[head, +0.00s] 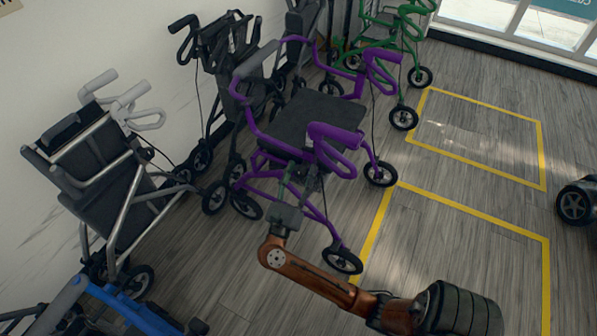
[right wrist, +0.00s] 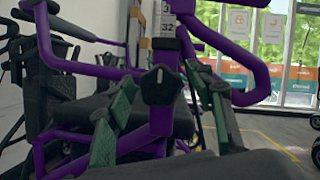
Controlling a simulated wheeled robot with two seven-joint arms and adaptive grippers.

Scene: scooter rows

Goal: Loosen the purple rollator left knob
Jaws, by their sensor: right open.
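The purple rollator (head: 325,131) stands upright in the middle of the head view, with a dark seat and looped purple handles. In the right wrist view its purple tube (right wrist: 45,50) rises close in front of the camera. A black knob (right wrist: 160,86) sits on a purple upright near the middle of that view. My right gripper (head: 297,185) is at the near side of the rollator frame. In the right wrist view its two green fingers (right wrist: 162,100) are open, one on each side of the knob, with visible gaps. The knob is hidden or too small to make out in the head view. My left gripper is not in view.
A grey rollator (head: 110,185) stands by the wall at left, with a blue one (head: 130,312) at the bottom left. A black rollator (head: 215,85) and a green one (head: 390,22) stand behind. Open floor with yellow-taped boxes (head: 541,155) lies to the right.

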